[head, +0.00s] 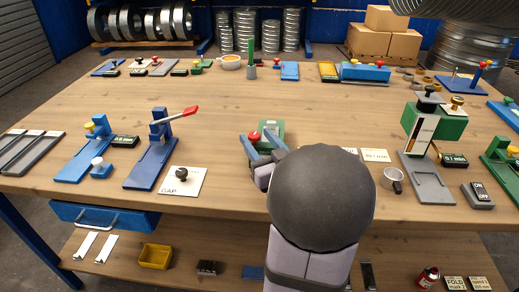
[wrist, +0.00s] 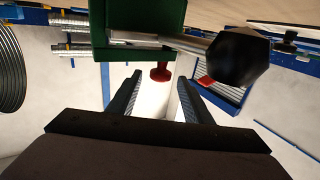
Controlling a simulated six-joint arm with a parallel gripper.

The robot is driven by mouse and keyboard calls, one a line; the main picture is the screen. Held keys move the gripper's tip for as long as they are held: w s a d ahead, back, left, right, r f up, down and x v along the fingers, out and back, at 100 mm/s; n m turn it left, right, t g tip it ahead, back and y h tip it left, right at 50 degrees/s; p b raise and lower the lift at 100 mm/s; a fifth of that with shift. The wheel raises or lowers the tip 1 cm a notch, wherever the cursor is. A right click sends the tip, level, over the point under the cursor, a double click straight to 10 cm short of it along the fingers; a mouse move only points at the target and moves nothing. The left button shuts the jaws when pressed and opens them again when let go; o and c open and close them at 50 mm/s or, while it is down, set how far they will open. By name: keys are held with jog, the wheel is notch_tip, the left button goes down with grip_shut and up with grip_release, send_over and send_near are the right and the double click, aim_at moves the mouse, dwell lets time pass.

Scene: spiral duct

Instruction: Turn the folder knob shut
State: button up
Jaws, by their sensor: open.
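A green device (head: 272,130) stands near the middle of the bench, partly hidden by my arm. A red knob (head: 254,136) shows at its left side; I see no label naming it as the folder knob. My gripper (head: 262,146) is open, its two fingers at either side of the red knob in the head view. In the wrist view the red knob (wrist: 160,73) appears between the open fingertips (wrist: 158,82), below the green body (wrist: 138,25). Whether the fingers touch it I cannot tell. A metal lever with a black grip (wrist: 238,57) crosses in front of the green body.
The bench (head: 330,110) behind the device is mostly clear.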

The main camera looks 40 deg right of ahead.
aim_at(257, 139)
jog(key=shift+s+a+b, duration=0.1)
jog(key=shift+s+b, duration=0.2)
jog(key=shift+b, duration=0.05)
jog(key=shift+c, duration=0.2)
jog(key=shift+s+f+b, duration=0.2)
jog(key=shift+s+b, duration=0.35)
jog(key=shift+b, duration=0.7)
jog(key=b+v, duration=0.1)
jog(key=b, duration=0.1)
jog(key=shift+s+a+b, duration=0.2)
jog(key=shift+s+b, duration=0.15)
jog(key=shift+s+a+b, duration=0.15)
jog(key=shift+s+b, duration=0.3)
jog(key=shift+s, duration=0.05)
jog(key=shift+b+x, duration=0.3)
jog(key=shift+x, duration=3.35)
jog(key=shift+r, duration=0.1)
jog(key=shift+c, duration=0.4)
jog(key=c, duration=0.9)
